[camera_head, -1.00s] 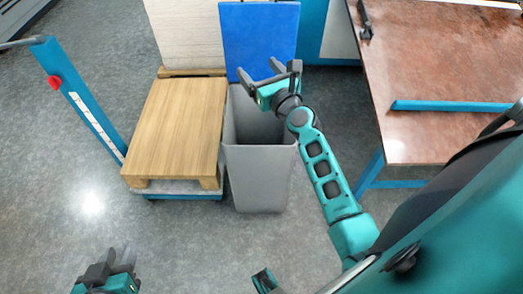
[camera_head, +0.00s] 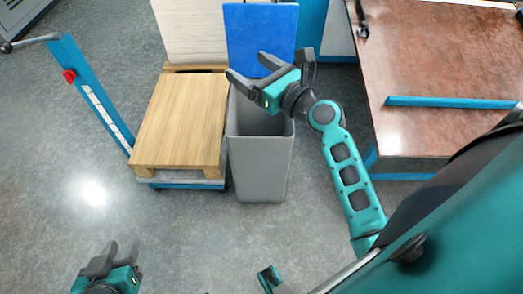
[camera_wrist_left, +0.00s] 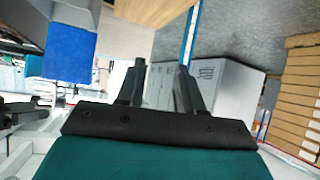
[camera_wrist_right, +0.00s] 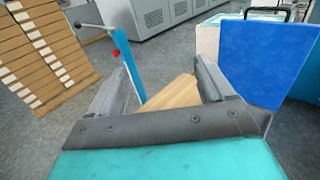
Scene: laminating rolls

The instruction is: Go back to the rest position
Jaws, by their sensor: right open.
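My right gripper (camera_head: 248,66) is open and empty, held above the grey bin (camera_head: 260,165); its palm and fingers hide part of the bin's rim. In the right wrist view the fingers of my right gripper (camera_wrist_right: 158,68) stand apart, with a wooden surface showing beyond the gap. My left gripper (camera_head: 120,250) is at the bottom left of the head view, over bare floor. In the left wrist view my left gripper (camera_wrist_left: 160,66) has its two fingers apart with nothing between them.
A wooden-topped pallet (camera_head: 180,120) sits on a blue cart (camera_head: 95,90) left of the bin. A blue panel (camera_head: 262,35) stands behind the bin. A brown-topped table (camera_head: 440,60) with a blue bar (camera_head: 450,103) is at right. Floor at front left is clear.

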